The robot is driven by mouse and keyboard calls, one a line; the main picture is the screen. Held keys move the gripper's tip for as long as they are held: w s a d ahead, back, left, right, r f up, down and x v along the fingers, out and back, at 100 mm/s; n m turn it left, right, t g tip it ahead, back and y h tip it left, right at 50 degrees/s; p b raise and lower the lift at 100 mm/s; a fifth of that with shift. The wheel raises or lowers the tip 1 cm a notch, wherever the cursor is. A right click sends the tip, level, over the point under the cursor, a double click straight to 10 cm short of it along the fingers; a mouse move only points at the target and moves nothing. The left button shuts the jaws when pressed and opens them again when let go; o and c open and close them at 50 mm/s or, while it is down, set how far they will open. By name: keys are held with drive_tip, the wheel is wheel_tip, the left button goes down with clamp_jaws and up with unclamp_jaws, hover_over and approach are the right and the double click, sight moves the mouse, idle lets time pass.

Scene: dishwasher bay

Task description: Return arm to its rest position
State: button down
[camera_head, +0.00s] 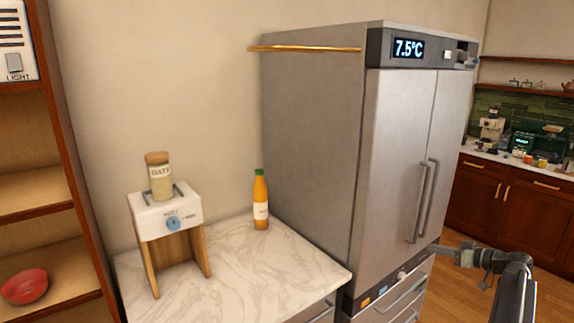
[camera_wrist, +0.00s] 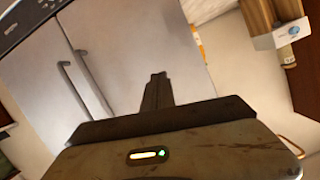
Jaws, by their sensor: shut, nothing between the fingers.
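My gripper (camera_wrist: 157,92) points up toward the steel fridge in the wrist view, its dark fingers together and nothing between them. In the head view my arm is at the lower right, in front of the fridge's lower drawers. The gripper end (camera_head: 440,251) points left there and looks small, close in the picture to the fridge front. I cannot tell whether it touches the fridge.
The fridge (camera_head: 310,150) has two shut doors and a 7.5°C display. Left of it, a marble counter (camera_head: 280,275) holds an orange bottle (camera_head: 260,203) and a white dispenser (camera_head: 150,222) with an oats jar (camera_head: 159,180). A red bowl (camera_head: 25,286) sits on the left shelf.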

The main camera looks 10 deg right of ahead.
drive_tip(key=a+f+g, duration=0.4)
drive_tip(key=a+f, duration=0.1)
drive_tip(key=a, duration=0.8)
drive_tip(key=a+f+g, duration=0.3)
drive_tip(key=a+f, duration=0.2)
drive_tip(key=a, duration=0.8)
drive_tip(key=s+a+f+m+g+h, duration=0.1)
drive_tip(key=s+a+f+g+h, duration=0.2)
drive_tip(key=s+a, duration=0.3)
drive_tip(key=s+a+f+m+g+h, duration=0.2)
drive_tip(key=s+a+f+h, duration=0.2)
drive_tip(key=a, duration=1)
drive_tip(key=s, duration=0.3)
drive_tip(key=shift+f+g, duration=0.15)
drive_tip(key=shift+g, duration=0.25)
